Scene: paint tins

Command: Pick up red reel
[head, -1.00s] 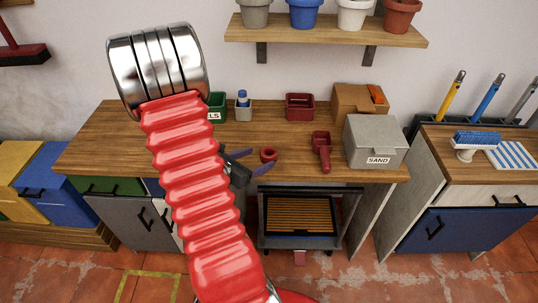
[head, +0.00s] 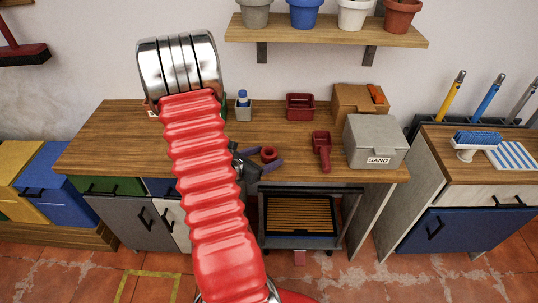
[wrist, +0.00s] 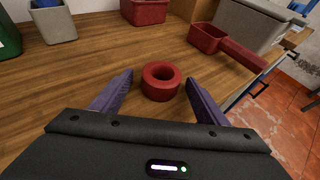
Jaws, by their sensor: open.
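The red reel (head: 269,154) is a small ring with a hole in its middle, lying on the wooden worktop near its front edge. It also shows in the wrist view (wrist: 161,81), just ahead of and between my two purple fingertips. My gripper (head: 262,161) is open. In the wrist view my gripper (wrist: 157,83) has one finger on each side of the reel, with a visible gap on both sides. My red arm hides part of the bench's left side in the head view.
A red scoop (head: 321,150) lies right of the reel, and a grey sand box (head: 375,143) stands beyond it. A red open bin (head: 300,107) and a grey pot with a blue bottle (head: 243,112) stand behind. Bare worktop surrounds the reel.

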